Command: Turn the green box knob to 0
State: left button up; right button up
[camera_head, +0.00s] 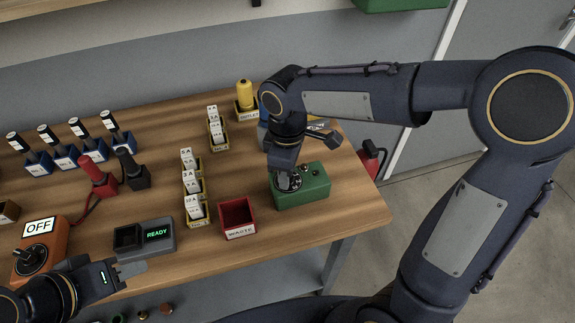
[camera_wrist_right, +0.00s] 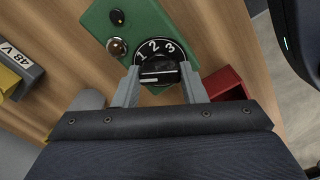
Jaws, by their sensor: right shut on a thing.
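The green box (camera_head: 314,186) stands near the right front of the wooden table. Its black dial shows the numbers 1, 2 and 3 in the right wrist view, where the box (camera_wrist_right: 105,20) also appears. My right gripper (camera_head: 288,180) reaches down onto the box from above. In the right wrist view its two grey fingers are shut on the black knob (camera_wrist_right: 160,72), one on each side. The 0 mark is not visible. My left gripper (camera_head: 122,272) is at the lower left, empty, near the front table edge; its finger gap is hard to make out.
A red waste bin (camera_head: 237,217) stands just left of the green box. A grey box reading READY (camera_head: 158,234) and an orange box with an OFF sign (camera_head: 39,228) stand further left.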

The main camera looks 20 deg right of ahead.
jog(key=shift+n, duration=0.8)
jog(key=o, duration=1)
notch_tip(320, 180, up, 8)
jog(key=shift+f+p, duration=0.1)
jog(key=shift+p, duration=0.25)
